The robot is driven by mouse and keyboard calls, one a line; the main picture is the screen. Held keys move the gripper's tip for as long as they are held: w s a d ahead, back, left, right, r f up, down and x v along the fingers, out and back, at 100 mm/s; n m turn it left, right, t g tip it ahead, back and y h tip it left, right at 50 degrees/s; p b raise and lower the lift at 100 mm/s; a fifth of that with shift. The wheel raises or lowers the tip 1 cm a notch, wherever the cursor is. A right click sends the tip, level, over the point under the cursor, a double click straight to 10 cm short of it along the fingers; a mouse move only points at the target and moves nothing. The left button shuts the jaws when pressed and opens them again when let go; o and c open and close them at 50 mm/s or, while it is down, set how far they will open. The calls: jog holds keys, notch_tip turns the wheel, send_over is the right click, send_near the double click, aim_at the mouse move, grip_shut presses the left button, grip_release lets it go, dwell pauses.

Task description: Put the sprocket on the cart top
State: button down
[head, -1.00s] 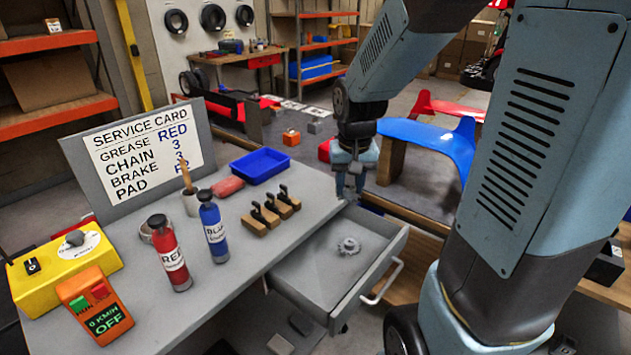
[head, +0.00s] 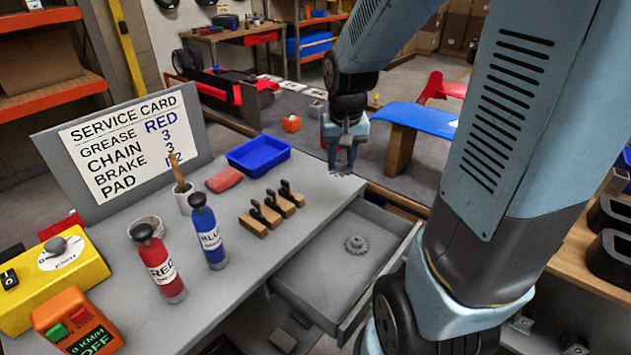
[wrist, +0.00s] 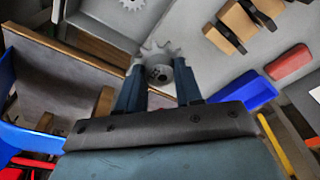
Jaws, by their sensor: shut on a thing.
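My gripper (head: 342,166) is shut on a grey toothed sprocket (wrist: 158,62), which sticks out beyond the fingertips in the wrist view. In the head view my gripper is over the far right corner of the grey cart top (head: 250,250), and the held sprocket's teeth (head: 340,172) just show below the fingers. I cannot tell whether the sprocket touches the cart top. A second grey sprocket (head: 357,244) lies flat in the open drawer (head: 320,270); it also shows at the top of the wrist view (wrist: 131,4).
Bare surface lies between the blocks and the front right edge.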

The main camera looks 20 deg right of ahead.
jog(key=shift+w+d, duration=0.1)
jog(key=w+a+f, duration=0.1)
jog(key=w+f, duration=0.3)
jog(key=w, duration=0.4)
send_near(316, 180)
jog(key=shift+s+f, duration=0.2)
jog(key=shift+f, duration=0.6)
jog(key=shift+w+f, duration=0.55)
jog(key=shift+f, duration=1.65)
jog(key=shift+f, duration=0.1)
jog(key=c, duration=0.7)
grip_release()
jog(key=shift+c, duration=0.2)
